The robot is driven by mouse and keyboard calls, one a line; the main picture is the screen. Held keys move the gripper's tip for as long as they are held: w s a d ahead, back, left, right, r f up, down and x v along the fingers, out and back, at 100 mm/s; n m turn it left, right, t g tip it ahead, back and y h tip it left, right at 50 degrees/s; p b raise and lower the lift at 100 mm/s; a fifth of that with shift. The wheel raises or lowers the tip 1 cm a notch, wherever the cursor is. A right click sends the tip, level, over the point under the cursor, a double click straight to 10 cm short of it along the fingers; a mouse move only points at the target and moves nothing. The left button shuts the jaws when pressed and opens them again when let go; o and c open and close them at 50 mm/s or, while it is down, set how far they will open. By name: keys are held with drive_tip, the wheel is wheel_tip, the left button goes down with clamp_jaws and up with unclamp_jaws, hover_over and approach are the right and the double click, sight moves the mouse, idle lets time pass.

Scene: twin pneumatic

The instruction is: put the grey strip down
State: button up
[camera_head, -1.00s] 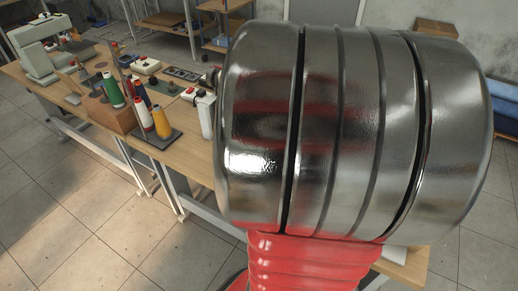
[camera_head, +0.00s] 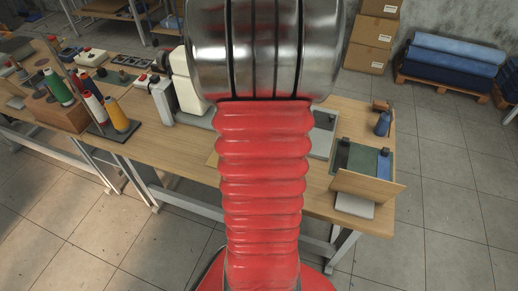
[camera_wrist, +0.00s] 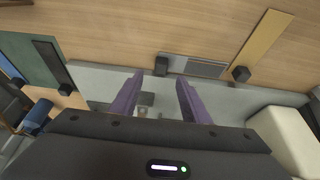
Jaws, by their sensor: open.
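My gripper (camera_wrist: 160,80) shows in the wrist view as two purple fingers, spread apart with nothing held between them. I cannot tell how far the fingers are above the block. In the head view my arm hides the gripper and most of the middle of the table.
A wooden table (camera_head: 150,150) carries a green mat (camera_head: 362,160) with a dark strip (camera_wrist: 58,66). A tan strip (camera_wrist: 263,45) with a black block lies right of the grey one. A white machine (camera_wrist: 285,140) stands close at right. Thread spools (camera_head: 118,113) stand at left.

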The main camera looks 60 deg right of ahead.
drive_tip(key=shift+d+f, duration=0.1)
drive_tip(key=shift+f, duration=0.15)
drive_tip(key=shift+f, duration=0.1)
drive_tip(key=shift+x, duration=2.55)
drive_tip(key=shift+w, duration=0.1)
drive_tip(key=shift+c, duration=0.2)
clamp_jaws()
